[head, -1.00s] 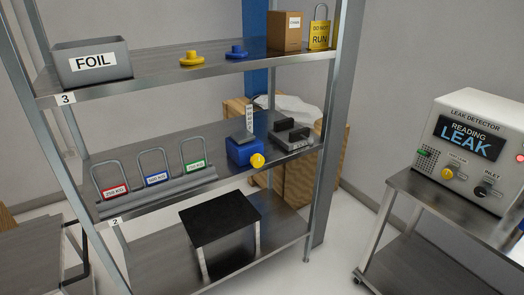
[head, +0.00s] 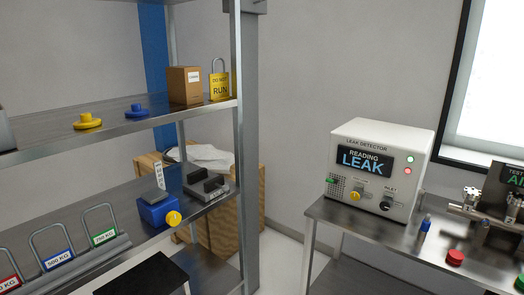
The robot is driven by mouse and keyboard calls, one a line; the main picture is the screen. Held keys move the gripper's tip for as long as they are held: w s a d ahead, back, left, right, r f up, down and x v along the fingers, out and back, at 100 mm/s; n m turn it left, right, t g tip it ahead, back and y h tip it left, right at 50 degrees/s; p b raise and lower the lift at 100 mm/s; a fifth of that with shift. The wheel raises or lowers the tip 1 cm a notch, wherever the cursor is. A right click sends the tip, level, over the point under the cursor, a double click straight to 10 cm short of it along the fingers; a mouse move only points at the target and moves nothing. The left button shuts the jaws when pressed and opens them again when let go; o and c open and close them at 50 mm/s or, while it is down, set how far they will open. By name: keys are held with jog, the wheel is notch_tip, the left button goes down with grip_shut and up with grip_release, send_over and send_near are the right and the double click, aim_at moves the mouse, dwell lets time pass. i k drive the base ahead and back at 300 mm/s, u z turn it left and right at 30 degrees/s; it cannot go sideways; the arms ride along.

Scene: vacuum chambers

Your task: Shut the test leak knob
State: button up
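The leak detector (head: 380,168) is a white box standing on a metal bench at the right. Its display (head: 363,161) reads "READING LEAK". The test leak knob (head: 355,195) is a small yellow knob low on its front, with a label above it too small to read clearly. A black inlet knob (head: 387,202) sits to its right. I cannot tell from here whether the yellow knob is turned open or shut. My gripper is not in view.
The bench (head: 330,215) also bears a blue-topped bottle (head: 425,225), a red knob (head: 455,257) and metal fittings. A metal shelf post (head: 247,150) stands left of the bench.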

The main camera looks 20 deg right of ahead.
aim_at(355, 195)
jog(key=z, duration=4.7)
jog(key=i, duration=0.1)
jog(key=u, duration=3.35)
